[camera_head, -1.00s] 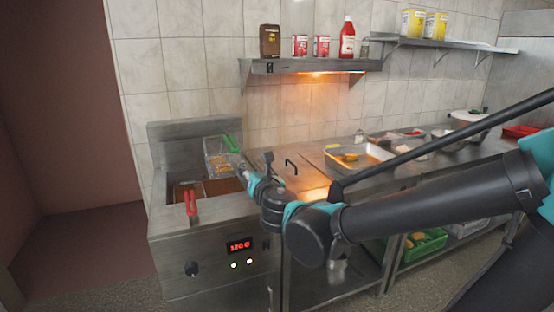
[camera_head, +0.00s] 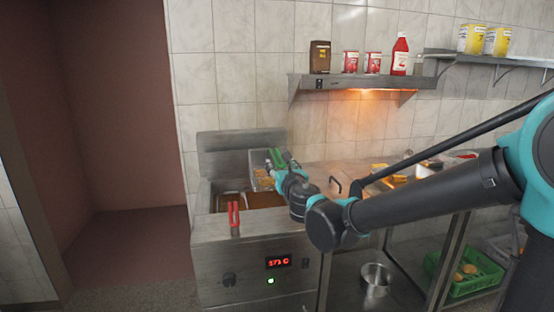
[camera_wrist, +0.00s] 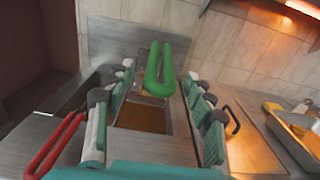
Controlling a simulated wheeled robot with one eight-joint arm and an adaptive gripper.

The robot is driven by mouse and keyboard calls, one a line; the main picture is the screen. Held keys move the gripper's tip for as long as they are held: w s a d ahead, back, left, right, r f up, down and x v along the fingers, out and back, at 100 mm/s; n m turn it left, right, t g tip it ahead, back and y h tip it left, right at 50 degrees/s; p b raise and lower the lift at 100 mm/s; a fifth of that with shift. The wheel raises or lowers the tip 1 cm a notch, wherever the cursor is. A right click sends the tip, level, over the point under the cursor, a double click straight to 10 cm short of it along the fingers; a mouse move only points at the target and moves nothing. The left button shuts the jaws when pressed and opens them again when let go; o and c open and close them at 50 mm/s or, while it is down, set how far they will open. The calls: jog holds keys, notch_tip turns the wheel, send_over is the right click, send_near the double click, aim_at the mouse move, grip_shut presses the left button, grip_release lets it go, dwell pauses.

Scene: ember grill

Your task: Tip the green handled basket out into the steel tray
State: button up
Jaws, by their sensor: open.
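The green handled basket (camera_head: 262,179) is at the back of the fryer in the head view, with food in it. Its green handle (camera_wrist: 166,68) is a loop pointing up towards the wrist camera. My gripper (camera_wrist: 158,84) is open, its fingers on either side of the handle with gaps visible, so it does not grip it. In the head view my gripper (camera_head: 282,168) is beside the handle and partly covers it. The steel tray (camera_wrist: 291,141) stands on the counter to the right, with golden food in it. In the head view my arm hides much of it.
A red handle (camera_head: 233,213) rises at the fryer's front left. Brown oil (camera_wrist: 142,117) shows in the fryer. A black handle (camera_wrist: 234,122) stands on the counter between fryer and tray. A lit shelf (camera_head: 355,83) with bottles and cans hangs above. A green crate (camera_head: 466,277) is below.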

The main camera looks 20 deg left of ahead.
jog(key=x, duration=0.7)
grip_shut()
dwell(0.6)
notch_tip(320, 180, up, 5)
jog(key=shift+f, duration=0.15)
dwell(0.6)
